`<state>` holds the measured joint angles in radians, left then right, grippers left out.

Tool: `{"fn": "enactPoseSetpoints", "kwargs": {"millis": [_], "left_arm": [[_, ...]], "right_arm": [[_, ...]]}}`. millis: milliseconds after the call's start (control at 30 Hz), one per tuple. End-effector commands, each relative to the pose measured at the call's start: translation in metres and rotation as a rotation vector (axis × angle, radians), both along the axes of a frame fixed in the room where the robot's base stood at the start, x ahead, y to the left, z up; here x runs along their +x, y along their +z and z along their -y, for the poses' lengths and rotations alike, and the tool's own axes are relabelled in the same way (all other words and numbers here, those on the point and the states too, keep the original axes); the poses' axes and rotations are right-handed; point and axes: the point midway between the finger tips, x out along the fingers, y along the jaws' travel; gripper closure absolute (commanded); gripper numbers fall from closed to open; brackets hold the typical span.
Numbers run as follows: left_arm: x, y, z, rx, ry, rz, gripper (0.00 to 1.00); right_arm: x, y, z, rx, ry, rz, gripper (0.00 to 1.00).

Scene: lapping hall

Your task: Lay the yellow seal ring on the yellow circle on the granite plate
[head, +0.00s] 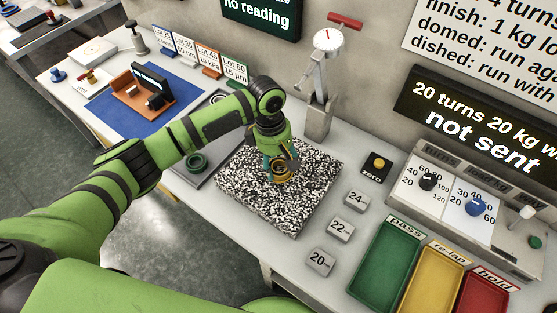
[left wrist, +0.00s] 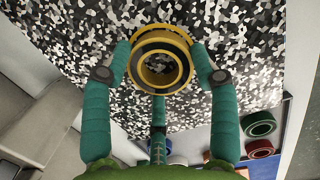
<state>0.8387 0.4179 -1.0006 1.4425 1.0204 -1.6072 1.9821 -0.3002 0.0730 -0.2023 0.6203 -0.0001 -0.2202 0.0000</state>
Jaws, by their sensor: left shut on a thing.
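The yellow seal ring (head: 281,175) is over the middle of the speckled black-and-white granite plate (head: 240,205). My left gripper (head: 280,168) reaches down from above and is shut on it. I cannot tell whether the ring touches the plate. My right gripper is not in view.
A green ring (head: 196,163) lies on a grey tray left of the plate; a red ring (left wrist: 258,148) shows in the left wrist view. A gauge stand (head: 318,110) rises behind the plate. Weights (head: 341,229), a zero button (head: 376,165) and a green bin (head: 385,265) stand to the right.

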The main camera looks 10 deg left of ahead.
Motion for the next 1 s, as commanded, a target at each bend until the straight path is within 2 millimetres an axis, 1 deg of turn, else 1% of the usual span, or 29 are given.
{"fn": "enactPoseSetpoints", "kwargs": {"millis": [33,67,433,533,667,900,1000], "left_arm": [[0.000,0.000,0.000,0.000,0.000,0.000,0.28],[0.000,0.000,0.000,0.000,0.000,0.000,0.16],[0.000,0.001,0.000,0.000,0.000,0.001,0.16],[0.001,0.008,0.000,-0.001,0.000,0.003,0.16],[0.003,0.029,-0.003,-0.002,0.000,0.005,0.16],[0.006,0.081,-0.010,-0.002,0.000,0.005,0.16],[0.006,0.098,-0.012,-0.001,0.000,0.003,0.16]], "right_arm": [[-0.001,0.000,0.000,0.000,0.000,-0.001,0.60],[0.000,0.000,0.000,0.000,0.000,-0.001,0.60],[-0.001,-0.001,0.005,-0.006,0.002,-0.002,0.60],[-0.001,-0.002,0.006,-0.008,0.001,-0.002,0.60],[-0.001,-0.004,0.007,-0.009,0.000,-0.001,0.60],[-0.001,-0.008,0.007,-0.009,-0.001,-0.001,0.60],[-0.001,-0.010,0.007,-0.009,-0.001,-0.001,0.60]]}}
